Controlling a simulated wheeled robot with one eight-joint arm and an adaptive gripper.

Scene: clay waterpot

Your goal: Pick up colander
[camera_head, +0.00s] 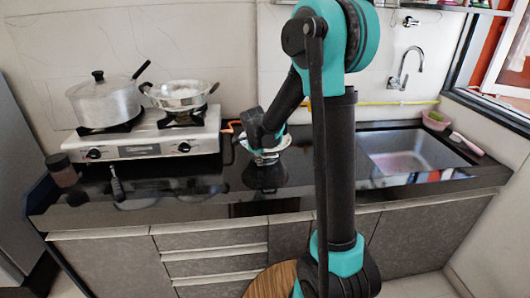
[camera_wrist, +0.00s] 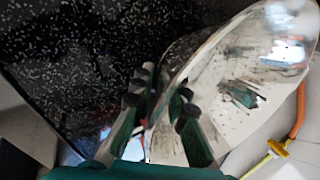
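The colander appears as a shiny metal bowl (camera_wrist: 235,75) filling the right half of the wrist view, its inside reflecting light and dark shapes. In the head view a pale, silvery bowl (camera_head: 283,143) sits at the counter's back, partly hidden by my gripper (camera_head: 262,154). In the wrist view my gripper (camera_wrist: 163,90) has its two fingers on either side of the bowl's near edge, one outside and one over the inside. The fingertips are close together, but I cannot tell whether they press on the rim.
A lidded pot (camera_head: 104,103) and a metal pan (camera_head: 180,96) stand on the white stove (camera_head: 150,140) at left. An orange hose (camera_wrist: 300,108) runs close beside the bowl. The sink (camera_head: 405,155) is at right. The dark counter (camera_head: 205,185) is bare in front of the bowl.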

